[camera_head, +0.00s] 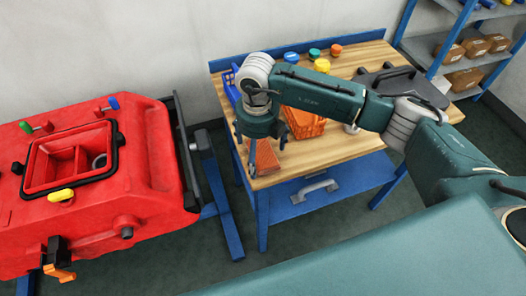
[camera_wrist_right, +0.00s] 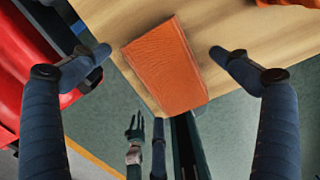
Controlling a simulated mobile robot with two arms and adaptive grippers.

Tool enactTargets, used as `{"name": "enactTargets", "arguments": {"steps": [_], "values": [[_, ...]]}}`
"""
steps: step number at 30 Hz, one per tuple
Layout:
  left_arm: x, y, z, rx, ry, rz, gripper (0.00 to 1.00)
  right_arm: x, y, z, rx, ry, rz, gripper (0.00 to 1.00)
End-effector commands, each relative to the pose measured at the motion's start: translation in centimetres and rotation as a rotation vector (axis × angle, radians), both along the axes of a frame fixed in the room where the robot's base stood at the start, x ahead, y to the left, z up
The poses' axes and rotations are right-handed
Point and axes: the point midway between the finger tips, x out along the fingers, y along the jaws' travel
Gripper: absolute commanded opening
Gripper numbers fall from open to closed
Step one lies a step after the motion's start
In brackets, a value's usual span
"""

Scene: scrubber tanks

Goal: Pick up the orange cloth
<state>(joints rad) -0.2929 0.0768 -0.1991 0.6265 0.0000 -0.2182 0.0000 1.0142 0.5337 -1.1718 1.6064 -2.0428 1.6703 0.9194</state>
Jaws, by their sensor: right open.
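The orange cloth (camera_head: 263,157) lies flat, as a folded piece, near the front left corner of the wooden workbench top. It also shows in the right wrist view (camera_wrist_right: 165,65), with its lower edge close to the bench edge. My right gripper (camera_head: 267,156) points down over the cloth and partly hides it in the head view. In the right wrist view its two fingers are spread wide, one on each side of the cloth, with nothing between the pads. My left gripper does not show in the head view.
An orange basket (camera_head: 305,124) stands just behind the cloth. A red scrubber tank (camera_head: 150,150) stands left of the bench. Shelves with boxes are at right.

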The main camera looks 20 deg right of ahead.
Motion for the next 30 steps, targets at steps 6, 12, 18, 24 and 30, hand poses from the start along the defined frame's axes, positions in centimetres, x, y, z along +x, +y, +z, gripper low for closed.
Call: {"name": "enactTargets", "arguments": {"steps": [6, 12, 18, 24, 30], "values": [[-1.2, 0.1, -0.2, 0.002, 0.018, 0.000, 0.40, 0.0, 0.0, 0.0, 0.001, 0.000, 0.001, 0.91], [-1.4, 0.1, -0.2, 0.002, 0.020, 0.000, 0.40, 0.0, 0.1, 0.0, 0.001, 0.000, 0.001, 0.54], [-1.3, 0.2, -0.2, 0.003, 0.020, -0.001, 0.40, 0.0, 0.0, 0.0, 0.001, 0.000, 0.001, 0.54], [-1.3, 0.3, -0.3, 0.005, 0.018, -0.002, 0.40, 0.0, 0.1, 0.5, 0.002, 0.000, 0.001, 0.54], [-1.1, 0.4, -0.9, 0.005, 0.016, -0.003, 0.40, 0.1, 0.1, 2.8, 0.002, -0.004, 0.003, 0.54]]}}
